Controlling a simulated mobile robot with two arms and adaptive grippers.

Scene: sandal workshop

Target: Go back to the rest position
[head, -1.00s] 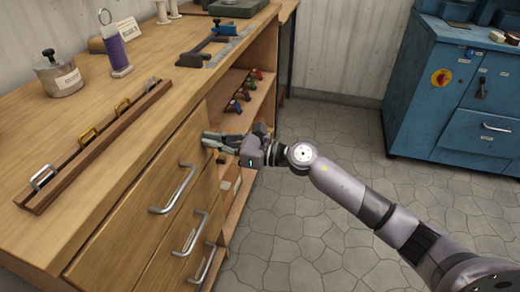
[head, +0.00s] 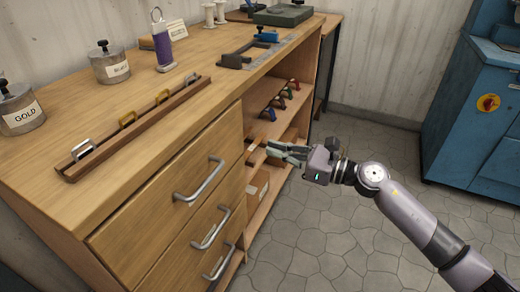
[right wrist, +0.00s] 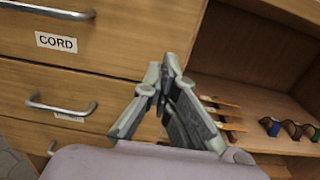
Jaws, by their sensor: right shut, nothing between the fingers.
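My right gripper (head: 284,152) is in front of the open shelves of the wooden workbench (head: 215,62), just right of the drawers, in the head view. Its fingers are together and hold nothing. In the right wrist view the right gripper (right wrist: 166,68) shows with its fingertips meeting, in front of the drawer fronts and the shelf opening. It appears apart from the bench, though the exact gap is hard to tell. My left gripper is not in view.
The bench has drawers with metal handles (head: 200,180), including a drawer labelled CORD (right wrist: 110,45). A wooden rack (head: 140,125) lies on the benchtop. A blue cabinet (head: 475,130) stands right. Tiled floor (head: 300,245) is clear between.

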